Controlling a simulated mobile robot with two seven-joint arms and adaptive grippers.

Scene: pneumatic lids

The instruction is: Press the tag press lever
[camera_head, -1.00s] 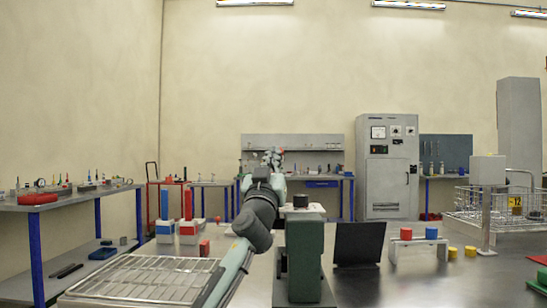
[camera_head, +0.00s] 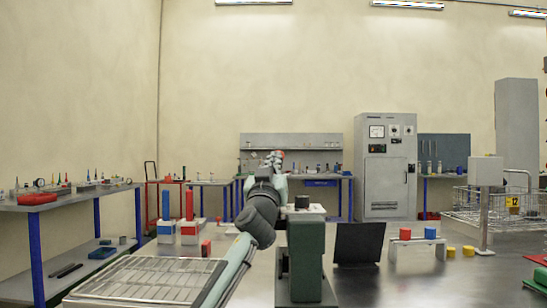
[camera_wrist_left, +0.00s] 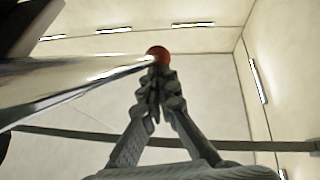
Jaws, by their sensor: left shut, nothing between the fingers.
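The lever shows in the left wrist view as a shiny metal rod (camera_wrist_left: 75,80) coming in from the left, with a red ball knob (camera_wrist_left: 157,53) at its end. My left gripper (camera_wrist_left: 157,78) is shut and empty, its fingertips right at the knob; I cannot tell if they touch it. In the head view my left gripper (camera_head: 274,158) points up beyond the bench, with a bit of red beside its tips. A dark green block (camera_head: 305,262) stands in front of me, right of my left arm; I cannot tell if it belongs to the press. My right gripper is not in view.
A wire rack (camera_head: 150,280) lies at the front left. Blue and red parts in white holders (camera_head: 190,232) stand behind it. A black panel (camera_head: 359,243), a small stand with red and blue caps (camera_head: 418,242) and a wire basket (camera_head: 500,212) are to the right.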

